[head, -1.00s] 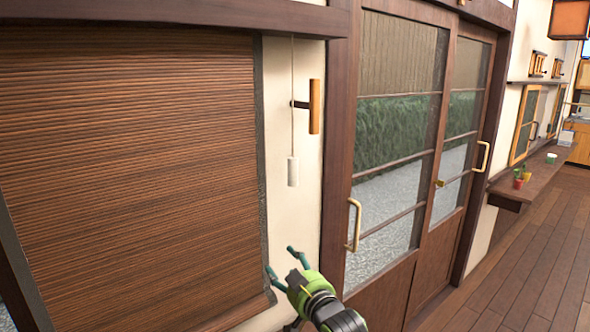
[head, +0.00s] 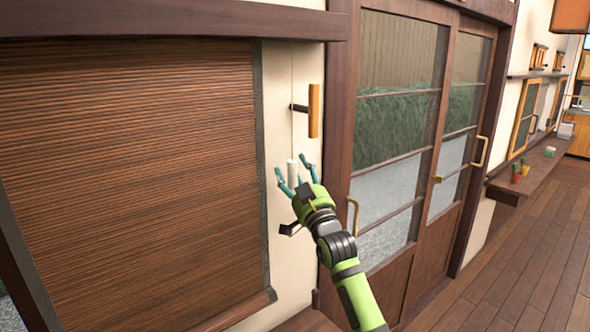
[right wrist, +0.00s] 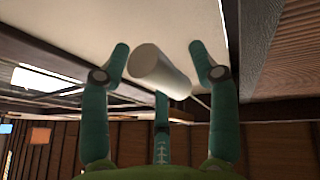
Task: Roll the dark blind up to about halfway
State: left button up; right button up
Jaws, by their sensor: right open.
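The dark brown slatted blind (head: 140,170) hangs unrolled on the left in the head view, with its bottom bar (head: 235,310) low in the picture. A white cord with a white cylindrical pull (head: 292,172) hangs on the cream wall just right of the blind. My right gripper (head: 296,178) is open, with its teal fingers around the pull. In the right wrist view the pull (right wrist: 158,72) sits between the open fingers, apart from both side fingers. Whether it touches the third finger I cannot tell. My left gripper is out of view.
A wooden handle on a dark bracket (head: 314,110) sticks out from the wall above my right gripper. Sliding glass doors (head: 400,120) with brass handles stand to the right. A wooden ledge with small pots (head: 517,172) is further right.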

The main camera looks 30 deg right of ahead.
grip_shut()
notch_tip(320, 180, down, 23)
jog(key=b, duration=1.4)
jog(key=shift+b, duration=0.35)
grip_release()
jog(key=shift+r, duration=0.1)
